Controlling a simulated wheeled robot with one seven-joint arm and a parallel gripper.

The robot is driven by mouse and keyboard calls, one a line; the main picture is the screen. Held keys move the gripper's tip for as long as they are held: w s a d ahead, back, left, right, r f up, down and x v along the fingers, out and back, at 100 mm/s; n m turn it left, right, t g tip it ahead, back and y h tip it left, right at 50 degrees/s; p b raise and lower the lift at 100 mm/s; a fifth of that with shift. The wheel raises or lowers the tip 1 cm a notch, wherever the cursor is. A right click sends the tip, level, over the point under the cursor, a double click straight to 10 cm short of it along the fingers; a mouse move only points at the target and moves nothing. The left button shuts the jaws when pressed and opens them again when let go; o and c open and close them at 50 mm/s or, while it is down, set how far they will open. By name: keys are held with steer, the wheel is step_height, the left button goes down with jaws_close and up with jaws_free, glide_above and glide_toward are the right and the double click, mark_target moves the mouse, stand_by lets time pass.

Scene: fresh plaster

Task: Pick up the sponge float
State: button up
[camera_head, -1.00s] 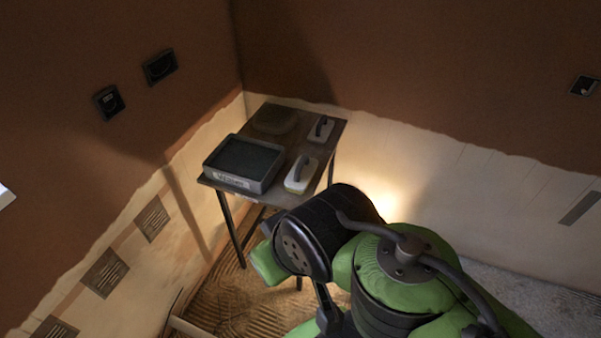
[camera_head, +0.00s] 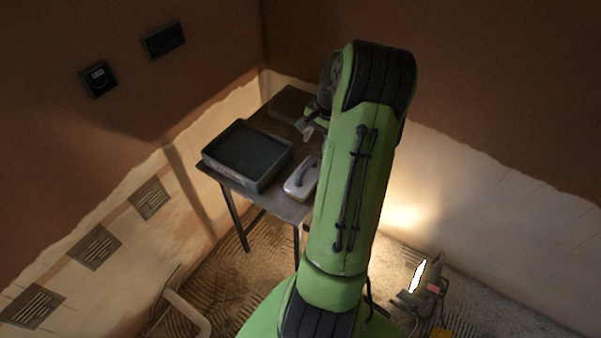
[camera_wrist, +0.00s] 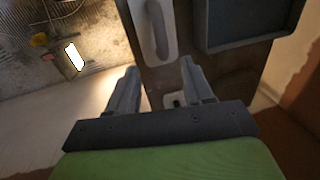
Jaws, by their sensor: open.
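A float with a pale plate, a grey handle and a slightly yellowish lower edge (camera_head: 299,190), seemingly the sponge float, lies on the table's near right part. In the wrist view this float (camera_wrist: 170,48) lies beyond my fingertips, handle up. My gripper (camera_wrist: 158,67) is open and empty above the table, and in the head view it (camera_head: 306,130) is partly hidden by my arm. A second pale float (camera_wrist: 168,103) shows only in part, low between my fingers; my arm hides it in the head view.
A dark rectangular tub (camera_head: 262,184) stands left of the near float on the small table (camera_head: 236,179), and its rim also shows in the wrist view (camera_wrist: 207,48). Walls close in behind and left. A lit work lamp (camera_head: 419,276) stands on the floor at right.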

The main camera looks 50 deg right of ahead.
mark_target(310, 161)
steer(key=f, duration=0.3)
steer(key=w+f+b, duration=0.1)
steer(key=f, duration=0.2)
steer(key=shift+w+d+f, duration=0.2)
steer(key=shift+f, duration=0.2)
steer(key=f, duration=0.2)
steer(key=w+f, duration=0.1)
steer(key=f, duration=0.1)
steer(key=f+b, duration=0.1)
steer(key=f, duration=0.1)
steer(key=shift+w, duration=0.25)
steer(key=shift+r, duration=0.1)
jaws_close()
